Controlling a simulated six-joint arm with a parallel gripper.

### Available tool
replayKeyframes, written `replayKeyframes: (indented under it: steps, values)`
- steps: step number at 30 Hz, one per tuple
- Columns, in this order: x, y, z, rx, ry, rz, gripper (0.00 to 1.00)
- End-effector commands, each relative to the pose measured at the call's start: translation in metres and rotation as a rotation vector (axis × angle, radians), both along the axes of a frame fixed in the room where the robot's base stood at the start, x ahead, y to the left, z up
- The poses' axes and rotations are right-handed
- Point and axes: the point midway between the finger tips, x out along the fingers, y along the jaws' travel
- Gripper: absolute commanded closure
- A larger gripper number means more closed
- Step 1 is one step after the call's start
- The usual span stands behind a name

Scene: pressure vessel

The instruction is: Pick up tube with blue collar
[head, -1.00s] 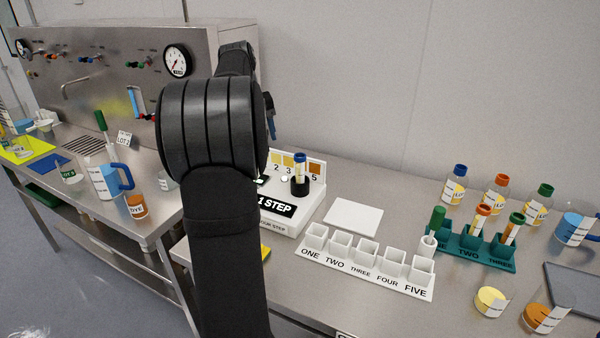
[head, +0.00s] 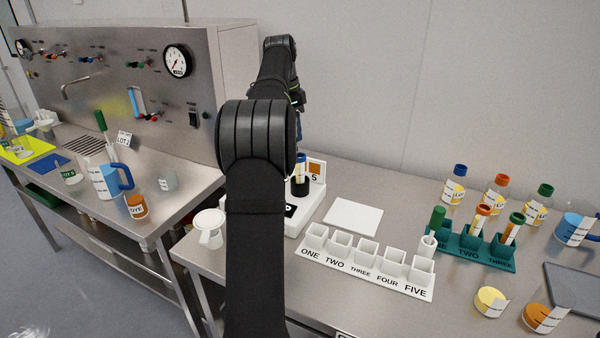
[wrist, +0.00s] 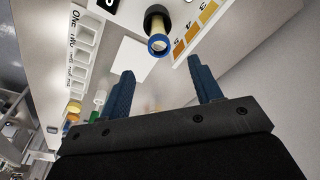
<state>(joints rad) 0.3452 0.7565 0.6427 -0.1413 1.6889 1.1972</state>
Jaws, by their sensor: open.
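The tube with the blue collar (head: 301,161) stands upright in a black holder (head: 300,188) on the white step unit (head: 317,186). In the wrist view its blue collar (wrist: 158,45) faces the camera, beyond the fingertips and laterally between them. My gripper (wrist: 163,75) is open, its two blue fingers apart and nothing between them. In the head view my gripper is mostly hidden behind my own arm, with a bit of blue showing just above the tube. My arm also covers the left part of the step unit.
A white rack (head: 365,265) with slots labelled ONE to FIVE stands in front, a white plate (head: 353,214) behind it. A teal rack (head: 470,247) with several tubes and capped bottles are at right. A white jug (head: 209,228) stands left of my arm.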

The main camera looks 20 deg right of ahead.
Motion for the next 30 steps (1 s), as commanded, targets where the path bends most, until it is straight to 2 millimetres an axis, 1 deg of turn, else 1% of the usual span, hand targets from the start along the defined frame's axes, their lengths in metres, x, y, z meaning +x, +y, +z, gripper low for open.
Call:
replayKeyframes:
  steps: [1,6,9,12,20,27,30]
  values:
    - [-0.001,-0.002,-0.012,0.002,0.005,-0.001,0.42]
    - [-0.001,-0.007,-0.049,0.002,0.004,0.001,0.42]
    - [-0.001,-0.010,-0.069,0.001,0.002,0.003,0.42]
    - [0.000,-0.012,-0.084,0.000,0.002,0.003,0.42]
    - [-0.001,-0.016,-0.104,0.000,0.001,0.003,0.42]
    - [-0.003,-0.022,-0.139,0.000,0.001,0.003,0.42]
    - [-0.003,-0.023,-0.147,0.000,0.001,0.003,0.42]
